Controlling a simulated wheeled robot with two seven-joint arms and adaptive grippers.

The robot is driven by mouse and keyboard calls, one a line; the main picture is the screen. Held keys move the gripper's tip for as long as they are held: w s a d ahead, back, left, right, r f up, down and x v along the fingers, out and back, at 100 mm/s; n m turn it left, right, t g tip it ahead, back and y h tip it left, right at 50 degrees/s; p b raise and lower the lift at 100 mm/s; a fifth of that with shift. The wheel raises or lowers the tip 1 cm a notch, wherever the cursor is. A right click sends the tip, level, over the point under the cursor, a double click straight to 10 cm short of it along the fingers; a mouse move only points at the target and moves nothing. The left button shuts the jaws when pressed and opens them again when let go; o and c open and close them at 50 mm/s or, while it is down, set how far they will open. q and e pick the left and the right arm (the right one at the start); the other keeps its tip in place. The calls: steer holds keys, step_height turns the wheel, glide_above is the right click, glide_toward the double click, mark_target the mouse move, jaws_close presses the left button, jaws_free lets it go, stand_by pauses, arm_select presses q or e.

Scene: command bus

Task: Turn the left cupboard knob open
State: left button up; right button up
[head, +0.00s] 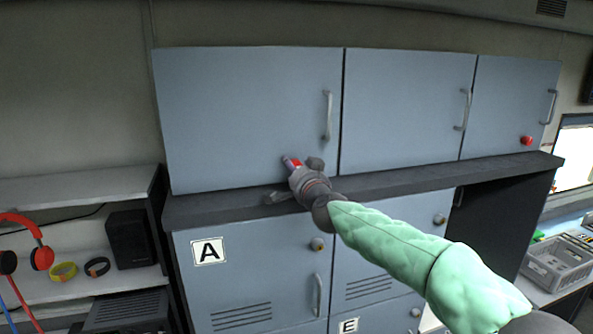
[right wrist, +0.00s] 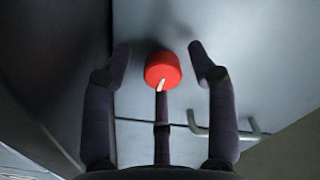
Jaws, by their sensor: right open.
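The red knob (right wrist: 162,68) of the left cupboard (head: 235,110) is between the spread fingers of my right gripper (right wrist: 159,52) in the right wrist view. The fingers are open, with a gap on each side of the knob. A white mark shows on the knob's lower part. In the head view, my right gripper (head: 291,163) is at the lower right of the left cupboard door and mostly hides the knob, with a little red showing. The door looks closed. My left gripper is not in view.
A vertical handle (head: 327,116) is just above and right of the gripper; it also shows in the wrist view (right wrist: 222,133). A dark ledge (head: 400,182) runs below the cupboards. Another red knob (head: 526,140) is on the far right cupboard. Headphones (head: 40,257) are on the left shelf.

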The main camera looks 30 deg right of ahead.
steer(key=shift+s, duration=0.1)
steer(key=v, duration=1.1)
steer(key=shift+s+a, duration=0.2)
steer(key=shift+s, duration=0.2)
